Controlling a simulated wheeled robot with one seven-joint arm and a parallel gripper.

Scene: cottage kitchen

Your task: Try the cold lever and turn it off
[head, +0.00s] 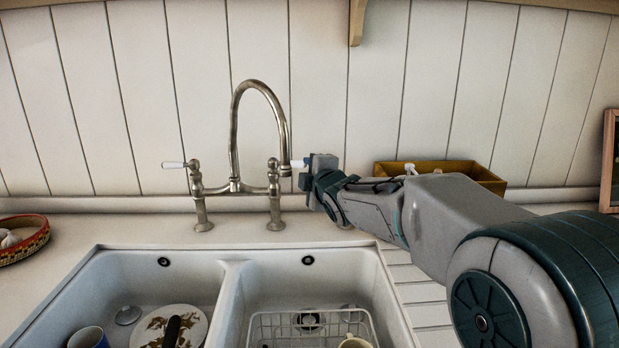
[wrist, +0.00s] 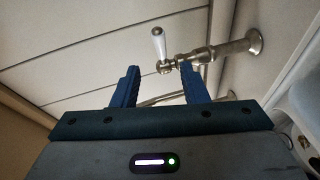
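A metal bridge tap (head: 236,187) with a tall curved spout stands behind the sink. Its right lever (head: 297,163), with a white handle, points right towards my gripper (head: 312,172). Its left lever (head: 174,165) points left. No label tells which is cold. In the wrist view my gripper (wrist: 159,68) is open, its two blue fingers apart. The white handle (wrist: 158,44) and its metal hub show between and just beyond the fingertips. I cannot tell whether a finger touches the lever. I see no water running from the spout.
A double sink (head: 233,266) lies below, with a plate (head: 146,328), a blue mug (head: 88,337) and a wire rack (head: 262,322) in it. A yellow box (head: 470,170) stands behind my arm. A patterned bowl (head: 22,243) is at far left. The panelled wall is close behind the tap.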

